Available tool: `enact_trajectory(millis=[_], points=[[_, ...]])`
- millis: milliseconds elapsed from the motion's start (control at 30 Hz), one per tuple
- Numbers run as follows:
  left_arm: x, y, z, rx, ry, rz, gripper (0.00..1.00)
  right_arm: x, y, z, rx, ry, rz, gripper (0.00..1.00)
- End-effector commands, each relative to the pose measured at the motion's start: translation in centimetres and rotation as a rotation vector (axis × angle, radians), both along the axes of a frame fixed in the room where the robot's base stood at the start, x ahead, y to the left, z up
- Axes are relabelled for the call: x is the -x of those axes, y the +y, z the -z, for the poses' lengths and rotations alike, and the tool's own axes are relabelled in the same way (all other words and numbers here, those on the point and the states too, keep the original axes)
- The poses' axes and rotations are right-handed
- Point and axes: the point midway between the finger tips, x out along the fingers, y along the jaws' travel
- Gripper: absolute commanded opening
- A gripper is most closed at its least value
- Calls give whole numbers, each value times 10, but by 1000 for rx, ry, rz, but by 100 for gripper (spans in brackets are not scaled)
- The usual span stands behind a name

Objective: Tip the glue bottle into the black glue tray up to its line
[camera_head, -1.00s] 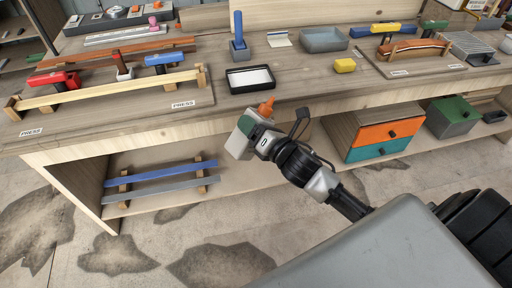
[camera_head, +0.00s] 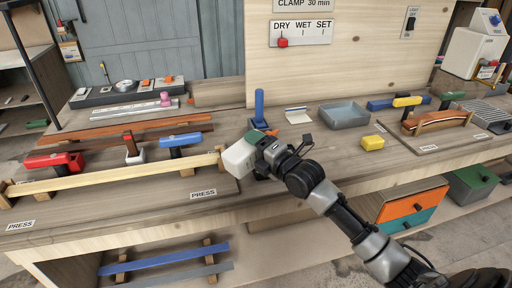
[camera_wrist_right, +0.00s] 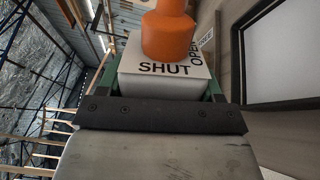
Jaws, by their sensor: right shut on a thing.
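The glue bottle, with its white body (camera_head: 238,160) and orange nozzle (camera_wrist_right: 169,35), is held in my right gripper (camera_head: 262,147). In the right wrist view the white top reads SHUT and OPEN, and the gripper is closed around it. The bottle is above the bench near the front edge; its exact tilt is hard to tell. The black glue tray (camera_wrist_right: 239,75) shows at the right of the wrist view, with a pale inside. In the head view the arm and bottle hide most of it. The tray's line is not visible. My left gripper is out of view.
A blue-handled tool (camera_head: 259,108) stands behind the bottle. A long pale strip (camera_head: 110,179) in a press, with clamps, lies to the left. A sign panel (camera_head: 301,32) stands at the back.

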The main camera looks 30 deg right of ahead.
Motion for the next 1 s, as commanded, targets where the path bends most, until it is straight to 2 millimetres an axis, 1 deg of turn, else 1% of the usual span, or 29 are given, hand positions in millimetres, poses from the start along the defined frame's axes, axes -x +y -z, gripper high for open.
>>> enact_trajectory(millis=[33, 200, 400, 500, 700, 1000], points=[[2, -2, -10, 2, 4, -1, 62, 1, 3, -8, -89, 17, 1, 28], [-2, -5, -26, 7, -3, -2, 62, 1, 6, -12, -279, 71, 1, 28], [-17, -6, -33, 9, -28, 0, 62, 0, -2, -12, -507, 135, 0, 28], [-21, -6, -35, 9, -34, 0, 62, -1, -3, -12, -586, 155, 0, 28], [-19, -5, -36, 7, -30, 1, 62, -1, -5, -12, -651, 172, -1, 28], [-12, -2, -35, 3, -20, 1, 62, -1, -5, -12, -651, 171, -1, 28]])
